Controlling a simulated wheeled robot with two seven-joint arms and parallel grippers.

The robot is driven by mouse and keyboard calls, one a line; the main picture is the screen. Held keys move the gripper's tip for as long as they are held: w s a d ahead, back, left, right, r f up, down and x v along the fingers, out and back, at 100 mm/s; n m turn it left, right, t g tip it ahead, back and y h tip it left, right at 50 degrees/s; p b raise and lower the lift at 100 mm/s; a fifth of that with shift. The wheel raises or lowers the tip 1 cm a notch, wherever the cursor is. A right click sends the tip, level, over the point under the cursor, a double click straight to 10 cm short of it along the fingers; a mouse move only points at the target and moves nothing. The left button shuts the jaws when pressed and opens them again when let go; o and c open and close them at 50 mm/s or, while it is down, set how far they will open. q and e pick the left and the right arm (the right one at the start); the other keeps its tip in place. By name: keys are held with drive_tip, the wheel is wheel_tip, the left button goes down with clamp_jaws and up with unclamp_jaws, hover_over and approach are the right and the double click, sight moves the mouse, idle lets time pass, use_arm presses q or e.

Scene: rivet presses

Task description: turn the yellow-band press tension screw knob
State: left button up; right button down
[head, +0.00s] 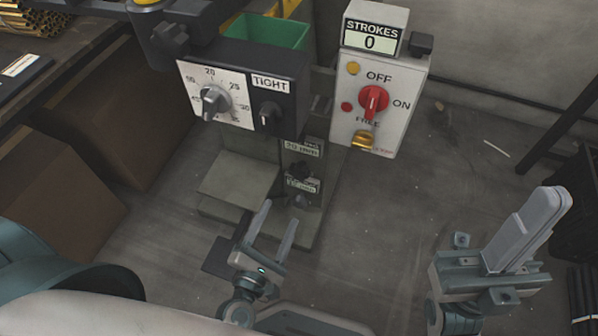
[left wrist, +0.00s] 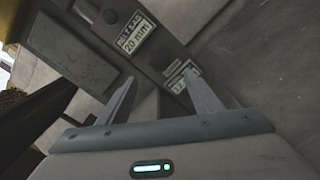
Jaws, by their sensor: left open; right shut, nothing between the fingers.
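The press (head: 245,65) has a dial knob (head: 215,102) on a white numbered face and a black knob (head: 269,115) under a "TIGHT" label. A yellow part (head: 147,3) shows only partly at the top edge. Lower on its column are a "20 mm" plate (head: 303,148), dark knobs (head: 299,172) and a second plate. I cannot tell which knob is the tension screw. My left gripper (head: 277,215) is open and empty, just below the lower knobs. The left wrist view shows its fingers apart below the "20 mm" plate (left wrist: 136,35). My right gripper (head: 540,205) is shut and empty.
A control box (head: 380,90) with a red switch, a yellow part and a "STROKES 0" display stands right of the press. A green bin (head: 268,32) is behind. Cardboard boxes (head: 130,120) lie left. Floor between the press and my right gripper is clear.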

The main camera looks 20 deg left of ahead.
sight(298, 175)
use_arm(q)
drive_tip(key=w, duration=1.5)
drive_tip(key=shift+w+d, duration=0.15)
drive_tip(key=shift+d, duration=0.1)
drive_tip(key=c, duration=1.1)
